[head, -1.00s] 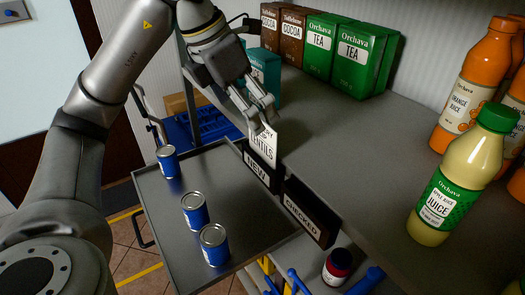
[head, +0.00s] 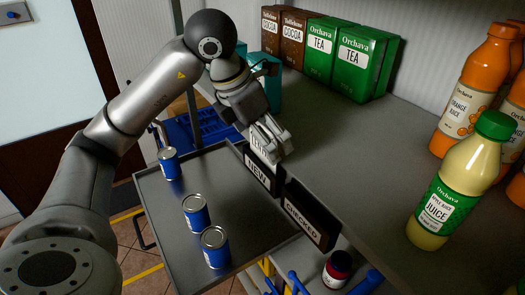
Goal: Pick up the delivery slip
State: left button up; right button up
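The delivery slip (head: 257,140) is a small white card with dark print, standing just above the black "NEW" sign at the shelf's front edge. Most of it is hidden behind my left gripper (head: 272,146), and only a lettered part shows. The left gripper points down at the shelf edge with its fingers at the slip. I cannot tell whether the fingers are closed on it or just beside it. My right gripper is not in view.
The "NEW" (head: 257,172) and "CHECKED" (head: 303,220) signs front the grey shelf (head: 345,150). Tea boxes (head: 353,62) stand behind, juice bottles (head: 447,195) at right. A lower tray (head: 170,225) holds three blue cans (head: 214,247). The shelf's middle is clear.

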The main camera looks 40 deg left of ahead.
pick_arm(q)
jog(key=c, duration=0.5)
jog(key=shift+r, duration=0.1)
notch_tip(320, 180, up, 7)
jog(key=shift+r, duration=0.1)
jog(key=shift+r+p, duration=0.35)
jog(key=shift+r, duration=0.85)
notch_tip(320, 180, up, 8)
jog(key=p, duration=0.7)
jog(key=shift+f, duration=0.15)
jog(key=shift+w+f, duration=0.1)
